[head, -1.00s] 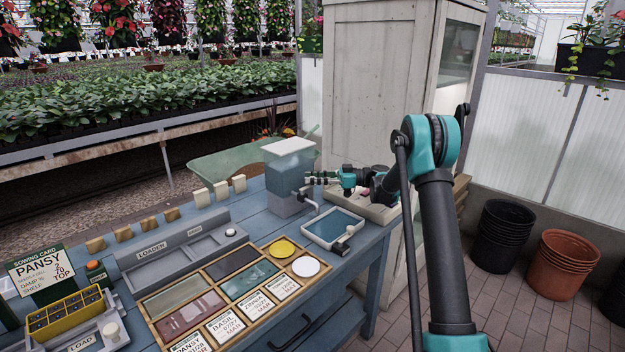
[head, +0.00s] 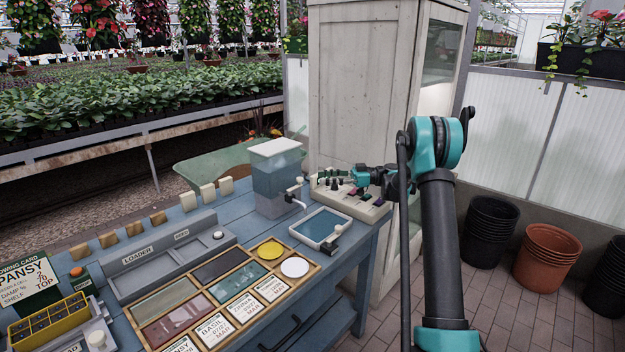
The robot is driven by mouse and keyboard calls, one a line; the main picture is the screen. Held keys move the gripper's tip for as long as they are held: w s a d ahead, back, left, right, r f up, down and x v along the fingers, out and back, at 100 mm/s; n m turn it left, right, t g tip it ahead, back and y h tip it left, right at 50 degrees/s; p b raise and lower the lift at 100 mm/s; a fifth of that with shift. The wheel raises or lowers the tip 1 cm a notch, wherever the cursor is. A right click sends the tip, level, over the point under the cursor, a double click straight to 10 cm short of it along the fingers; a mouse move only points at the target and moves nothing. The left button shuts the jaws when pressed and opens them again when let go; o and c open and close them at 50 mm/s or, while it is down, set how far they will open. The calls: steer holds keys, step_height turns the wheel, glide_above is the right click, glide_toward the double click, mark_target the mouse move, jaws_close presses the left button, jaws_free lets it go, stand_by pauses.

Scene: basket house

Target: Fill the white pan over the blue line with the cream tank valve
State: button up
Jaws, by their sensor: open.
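The tank (head: 276,186) is a clear box of bluish water with a white lid at the back of the blue bench. Its cream valve handle (head: 299,181) stands above a grey spout on the tank's right side. The white pan (head: 297,233) sits in front, below the spout, with blue-grey water in it. The blue line and the water level against it are too small to make out. My gripper (head: 326,174) is open and empty, right of the valve and apart from it.
A small cream-knobbed fitting (head: 338,230) is at the pan's right edge. A wooden tray (head: 223,270) of seed cards and dishes lies left. A tall cabinet (head: 365,85) stands behind.

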steer(key=shift+w+d, duration=0.15)
steer(key=shift+d, duration=0.95)
steer(key=s+d+f+m+t+h, duration=0.2)
steer(key=s+m+h, duration=0.3)
steer(key=s, duration=0.4)
steer(key=s+d+f+m+t+h, duration=0.1)
steer(key=s+f+m+t+h, duration=0.15)
steer(key=s+m, duration=0.55)
steer(key=s+d+f+m+h, duration=0.2)
steer(key=s+d, duration=0.3)
steer(key=s, duration=0.3)
steer(key=s+d+f+m+t+h, duration=0.1)
steer(key=s+d+f+h, duration=0.3)
steer(key=s, duration=0.5)
steer(key=s+d+f+m+t+h, duration=0.1)
steer(key=s+d+f+m+h, duration=0.2)
steer(key=s+d, duration=0.3)
steer(key=shift+s+d+m+h, duration=0.3)
steer(key=shift+s+h, duration=0.35)
steer(key=shift+s, duration=0.5)
steer(key=shift+f, duration=0.1)
steer(key=shift+c, duration=1.1)
